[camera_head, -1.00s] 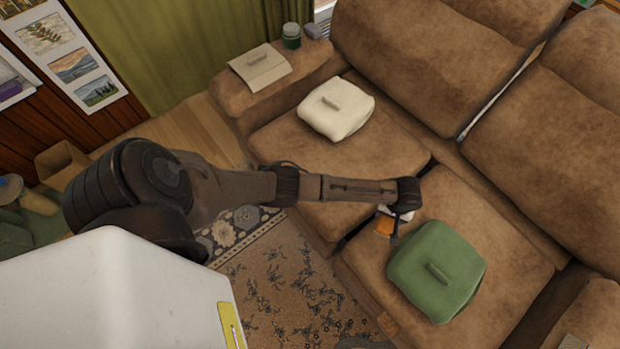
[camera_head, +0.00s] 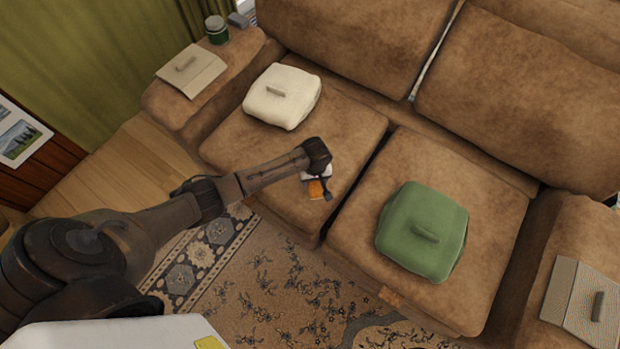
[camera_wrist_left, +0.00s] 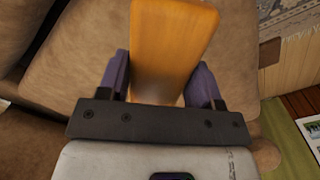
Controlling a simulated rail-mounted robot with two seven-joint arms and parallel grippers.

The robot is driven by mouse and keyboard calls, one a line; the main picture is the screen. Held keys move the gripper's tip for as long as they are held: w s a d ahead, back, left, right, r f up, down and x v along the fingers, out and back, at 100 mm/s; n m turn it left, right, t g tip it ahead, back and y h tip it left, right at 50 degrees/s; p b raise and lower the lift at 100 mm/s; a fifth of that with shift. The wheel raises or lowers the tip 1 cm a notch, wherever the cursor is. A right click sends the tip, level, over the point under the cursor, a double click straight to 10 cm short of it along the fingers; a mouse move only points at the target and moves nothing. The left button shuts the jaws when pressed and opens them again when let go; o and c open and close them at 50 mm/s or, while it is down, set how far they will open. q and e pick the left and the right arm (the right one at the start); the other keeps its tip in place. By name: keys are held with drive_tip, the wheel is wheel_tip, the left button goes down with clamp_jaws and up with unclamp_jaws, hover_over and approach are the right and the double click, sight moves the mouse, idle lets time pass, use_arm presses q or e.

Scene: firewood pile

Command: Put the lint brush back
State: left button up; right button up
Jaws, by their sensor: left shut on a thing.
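My left gripper (camera_head: 318,180) hangs over the front of the sofa's left seat, between the cream cushion and the green cushion. In the left wrist view its two purple fingers (camera_wrist_left: 158,88) are closed on the sides of a smooth orange-brown piece. I take it for the lint brush (camera_wrist_left: 172,45); it also shows as a small orange patch in the head view (camera_head: 316,189). Its far end and any bristles cannot be made out. The right gripper is not in view.
The cream cushion (camera_head: 282,107) and green cushion (camera_head: 423,244) each bear a short bar. Beige cloths with similar bars lie over the left armrest (camera_head: 205,78) and right armrest (camera_head: 572,305). A green jar (camera_head: 216,31) stands on the left armrest. The patterned rug (camera_head: 265,285) is clear.

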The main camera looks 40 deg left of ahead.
use_arm(q)
drive_tip(key=shift+a+f, duration=0.3)
drive_tip(key=shift+a, duration=0.2)
drive_tip(key=shift+a+f, duration=0.25)
drive_tip(key=shift+a, duration=0.2)
drive_tip(key=shift+f+b, duration=1.55)
drive_tip(key=shift+f, duration=0.5)
drive_tip(key=o, duration=1)
drive_tip(key=shift+f, duration=0.1)
